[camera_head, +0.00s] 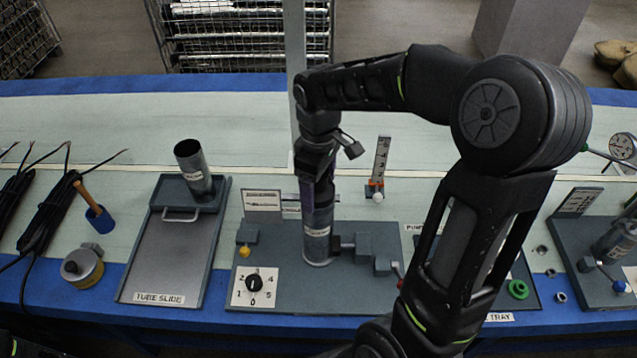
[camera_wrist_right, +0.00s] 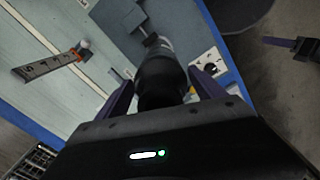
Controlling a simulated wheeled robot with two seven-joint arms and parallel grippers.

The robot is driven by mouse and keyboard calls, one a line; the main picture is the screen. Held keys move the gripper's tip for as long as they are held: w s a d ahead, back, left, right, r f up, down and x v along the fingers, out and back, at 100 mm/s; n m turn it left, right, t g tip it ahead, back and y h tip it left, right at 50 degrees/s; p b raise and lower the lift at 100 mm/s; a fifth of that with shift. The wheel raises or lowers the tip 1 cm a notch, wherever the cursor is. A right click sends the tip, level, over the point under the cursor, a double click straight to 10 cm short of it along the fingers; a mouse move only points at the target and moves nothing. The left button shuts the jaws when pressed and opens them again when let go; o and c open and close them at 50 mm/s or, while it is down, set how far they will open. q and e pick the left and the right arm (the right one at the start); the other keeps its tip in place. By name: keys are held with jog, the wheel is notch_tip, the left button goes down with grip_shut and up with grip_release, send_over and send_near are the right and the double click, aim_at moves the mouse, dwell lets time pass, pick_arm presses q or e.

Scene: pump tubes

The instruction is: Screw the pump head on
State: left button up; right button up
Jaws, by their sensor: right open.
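A grey pump tube (camera_head: 318,245) stands upright in the station (camera_head: 300,296) at the middle of the bench. My right gripper (camera_head: 316,200) is above it, pointing down. In the right wrist view a black rounded part, apparently the pump head (camera_wrist_right: 162,82), lies between the purple fingers of my right gripper (camera_wrist_right: 160,76). The jaws are open, with a finger on either side of it. The tube shows beyond it. My arm hides the head in the head view, so its seating on the tube cannot be judged. A purple-and-black part, apparently my left gripper (camera_wrist_right: 278,42), shows at the right edge.
A tube slide (camera_head: 165,262) with another tube (camera_head: 190,160) is on the left. A dial (camera_head: 254,284) and a clamp block (camera_head: 350,240) flank the middle tube. A small upright scale (camera_head: 380,160) stands behind. Another station (camera_head: 580,235) is at the right.

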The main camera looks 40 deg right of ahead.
jog(key=shift+n+p, duration=0.3)
jog(key=shift+n, duration=1.5)
jog(key=shift+n+p, duration=0.6)
jog(key=shift+n, duration=1.2)
